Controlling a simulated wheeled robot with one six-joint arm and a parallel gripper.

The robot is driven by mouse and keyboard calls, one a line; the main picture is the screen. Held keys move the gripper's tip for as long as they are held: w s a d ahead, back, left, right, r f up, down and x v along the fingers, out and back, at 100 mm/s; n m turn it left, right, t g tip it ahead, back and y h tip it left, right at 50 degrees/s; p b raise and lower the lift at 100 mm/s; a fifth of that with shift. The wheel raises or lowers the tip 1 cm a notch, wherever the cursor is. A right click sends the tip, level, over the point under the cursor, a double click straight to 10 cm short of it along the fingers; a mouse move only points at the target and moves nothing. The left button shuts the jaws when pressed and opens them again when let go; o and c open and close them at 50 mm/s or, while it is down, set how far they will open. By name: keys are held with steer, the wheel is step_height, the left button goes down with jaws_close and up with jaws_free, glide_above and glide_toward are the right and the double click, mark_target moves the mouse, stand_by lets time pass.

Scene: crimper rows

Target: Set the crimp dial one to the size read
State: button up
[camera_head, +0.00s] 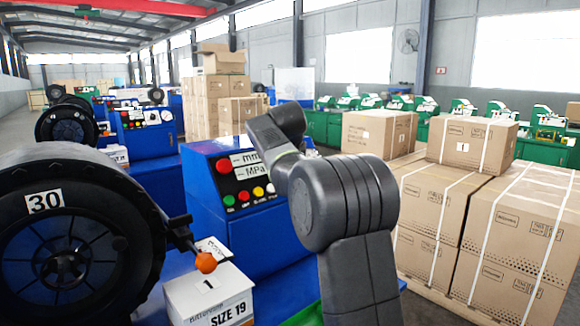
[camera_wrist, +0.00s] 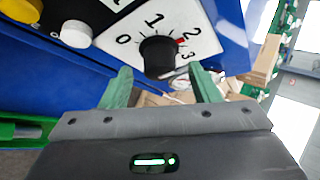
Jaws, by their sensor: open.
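The crimp dial (camera_wrist: 157,57) is a black knob on a white plate (camera_wrist: 130,45) marked 0, 1, 2 and 3. Its red pointer mark sits between 2 and 3. My gripper (camera_wrist: 160,70) is open, its green fingers on either side of the knob's lower part; I cannot tell if they touch it. In the head view my arm hides the gripper and the dial. The blue control cabinet (camera_head: 200,196) bears labels mm and MPa. A white box (camera_head: 205,300) printed SIZE 19 and marked 1 stands in front of it.
A black crimper head (camera_head: 75,215) labelled 30 stands at left, with an orange-knobbed lever (camera_head: 206,262) over the white box. Strapped cartons (camera_head: 440,215) are stacked at right. More blue machines stand behind at left, green ones at back right. Yellow and white buttons (camera_wrist: 76,34) lie left of the dial.

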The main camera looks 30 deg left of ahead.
steer(key=v, duration=1.2)
steer(key=shift+d, duration=0.1)
steer(key=x, duration=1.3)
steer(key=shift+w+a+f, duration=0.25)
steer(key=shift+s, duration=0.1)
steer(key=shift+r, duration=0.2)
